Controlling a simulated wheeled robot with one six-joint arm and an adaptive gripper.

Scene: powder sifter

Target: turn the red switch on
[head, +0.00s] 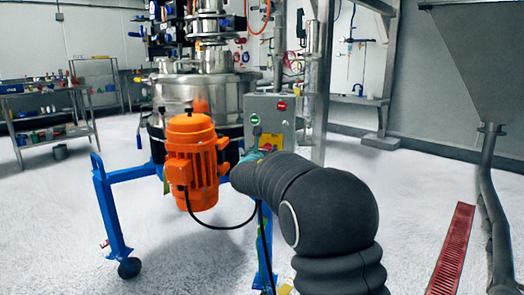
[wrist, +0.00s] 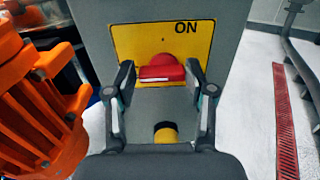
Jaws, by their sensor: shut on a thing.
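The red switch (wrist: 162,70) sits on a yellow plate (wrist: 135,38) in the wrist view, with the word ON at the plate's upper right. Its handle looks roughly crosswise, and a small dark mark shows above it. My gripper (wrist: 160,75) has a finger on each side of the switch and is shut on it. In the head view the yellow plate (head: 270,140) shows low on the grey control box (head: 284,112); the switch and most of my gripper are hidden by my arm.
An orange motor (head: 193,160) stands close to the left of the box and also fills the left of the wrist view (wrist: 35,110). A green button (head: 255,120) and a red button (head: 281,105) sit higher on the box. A blue frame (head: 110,205) stands left.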

